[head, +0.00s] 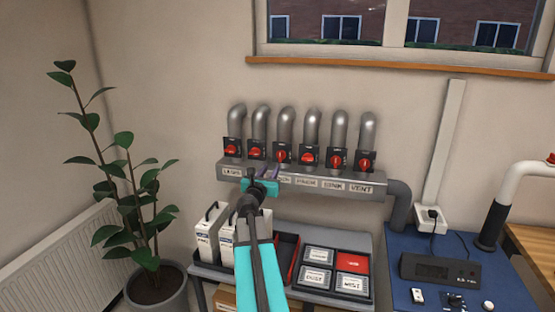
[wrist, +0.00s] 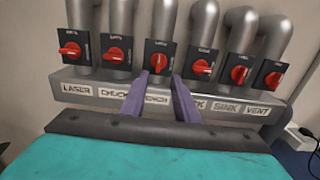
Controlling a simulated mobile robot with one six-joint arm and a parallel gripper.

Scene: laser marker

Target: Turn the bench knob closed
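The bench knob (head: 281,156) is a red knob on a dark plate, third from the left in a row on the pipe manifold. In the wrist view the bench knob (wrist: 161,62) stands about vertical on its plate. The label below it is partly hidden by a finger and reads "ENCH". My gripper (head: 268,173) is in front of and below the knob. In the wrist view my gripper (wrist: 160,76) has its two purple fingers apart, with nothing between them, and the knob shows just beyond the tips.
Neighbouring red knobs flank it, the chuck knob (wrist: 114,54) on the left and another knob (wrist: 202,66) on the right. Below the manifold stands a shelf with white binders (head: 208,235) and labelled trays (head: 318,256). A plant (head: 125,200) is at the left, a blue bench (head: 400,296) at the right.

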